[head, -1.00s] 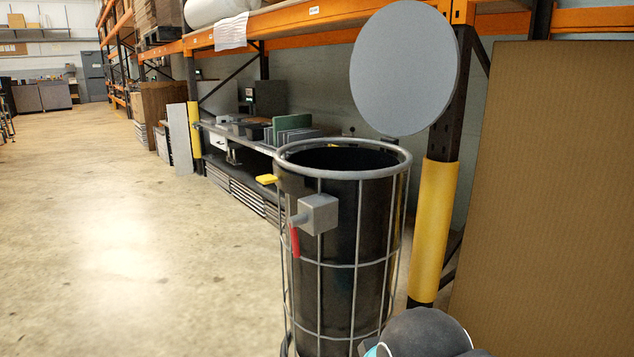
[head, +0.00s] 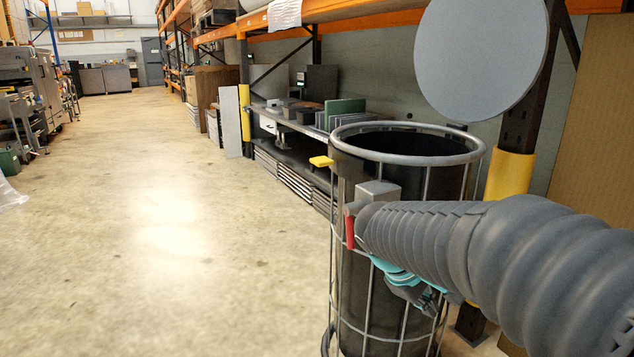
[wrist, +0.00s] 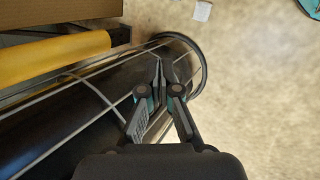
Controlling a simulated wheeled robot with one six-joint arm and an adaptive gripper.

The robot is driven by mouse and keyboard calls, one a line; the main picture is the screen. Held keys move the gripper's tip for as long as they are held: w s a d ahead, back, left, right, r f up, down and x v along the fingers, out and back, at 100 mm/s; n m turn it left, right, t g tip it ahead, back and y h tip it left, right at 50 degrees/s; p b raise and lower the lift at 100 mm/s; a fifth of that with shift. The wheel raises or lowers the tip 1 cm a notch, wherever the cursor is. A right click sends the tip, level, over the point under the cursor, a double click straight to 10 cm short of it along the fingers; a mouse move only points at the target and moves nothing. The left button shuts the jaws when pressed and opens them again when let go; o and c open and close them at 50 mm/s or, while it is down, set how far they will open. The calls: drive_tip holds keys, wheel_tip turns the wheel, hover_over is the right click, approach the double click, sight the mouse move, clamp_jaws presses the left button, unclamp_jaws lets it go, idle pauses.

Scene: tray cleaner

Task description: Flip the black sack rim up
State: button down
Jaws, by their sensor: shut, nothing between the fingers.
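The black sack (head: 383,186) lines a round wire bin with a grey top ring (head: 345,136). I cannot make out its rim apart from the ring in the head view. My gripper (head: 432,303) is low in front of the bin's side, below the ring, with my grey arm covering much of the bin's right side. In the wrist view my gripper (wrist: 163,66) is shut and empty, beside the wires and the black sack (wrist: 80,118). I cannot tell whether it touches them. A dark ring (wrist: 203,75) shows at the bin's far end there.
Shelving (head: 290,135) and a yellow post (head: 510,175) are behind.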

drive_tip(key=w+a+f+n+h+b, duration=0.2)
drive_tip(key=w+a+f+n+h, duration=0.3)
drive_tip(key=w, duration=0.6)
drive_tip(key=n+t+h+b, duration=0.3)
drive_tip(key=n+t+h, duration=0.8)
drive_tip(key=t+h, duration=0.1)
approach(323, 161)
drive_tip(key=w+d+f, duration=0.1)
drive_tip(key=w+d, duration=0.2)
drive_tip(key=w, duration=0.1)
drive_tip(key=shift+d+r, duration=0.1)
drive_tip(key=shift+r, duration=2)
drive_tip(key=shift+r, duration=0.1)
